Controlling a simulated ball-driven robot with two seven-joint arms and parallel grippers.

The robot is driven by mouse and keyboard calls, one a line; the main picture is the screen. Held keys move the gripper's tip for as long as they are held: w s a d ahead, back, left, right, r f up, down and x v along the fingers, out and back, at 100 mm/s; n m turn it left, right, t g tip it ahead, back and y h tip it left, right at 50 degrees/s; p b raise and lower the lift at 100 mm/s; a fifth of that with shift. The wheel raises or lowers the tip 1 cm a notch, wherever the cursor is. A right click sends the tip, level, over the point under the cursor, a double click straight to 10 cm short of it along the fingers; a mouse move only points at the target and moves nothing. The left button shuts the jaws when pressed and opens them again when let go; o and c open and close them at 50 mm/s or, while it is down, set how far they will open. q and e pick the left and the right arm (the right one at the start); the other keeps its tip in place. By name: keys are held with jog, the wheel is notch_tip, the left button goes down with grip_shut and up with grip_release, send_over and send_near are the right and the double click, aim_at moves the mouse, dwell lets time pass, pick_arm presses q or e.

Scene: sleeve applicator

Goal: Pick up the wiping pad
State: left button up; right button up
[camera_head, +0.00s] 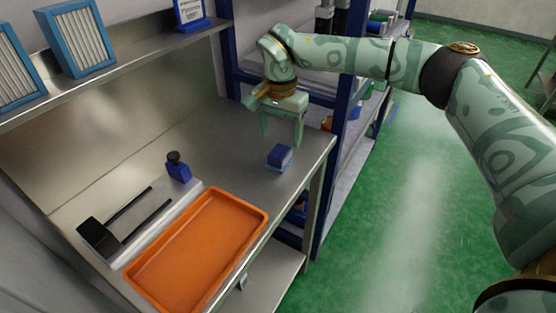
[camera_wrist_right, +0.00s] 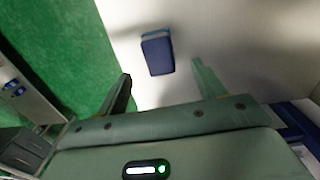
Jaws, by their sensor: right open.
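The wiping pad, a small blue block with a lighter blue underside (camera_head: 280,156), sits on the steel bench near its right edge. In the right wrist view the pad (camera_wrist_right: 157,55) lies ahead of the gripper, between the lines of the two fingers. My right gripper (camera_head: 281,138) is open and empty, with its fingers pointing down above and just behind the pad. It also shows in the wrist view (camera_wrist_right: 161,74), apart from the pad. My left gripper is not in view.
An orange tray (camera_head: 262,222) lies at the bench front. Left of it are a metal plate with a black two-rod fixture (camera_head: 98,238) and a blue item with a black knob (camera_head: 178,168). A shelf (camera_head: 130,62) overhangs the bench back. The bench around the pad is clear.

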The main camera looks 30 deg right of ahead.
aim_at(280, 151)
notch_tip(280, 151, down, 7)
jog(key=shift+f+b, duration=0.2)
jog(key=shift+b, duration=0.95)
jog(key=shift+s+r, duration=0.1)
jog(key=shift+r, duration=0.05)
jog(key=shift+c, duration=0.9)
jog(key=c, duration=0.9)
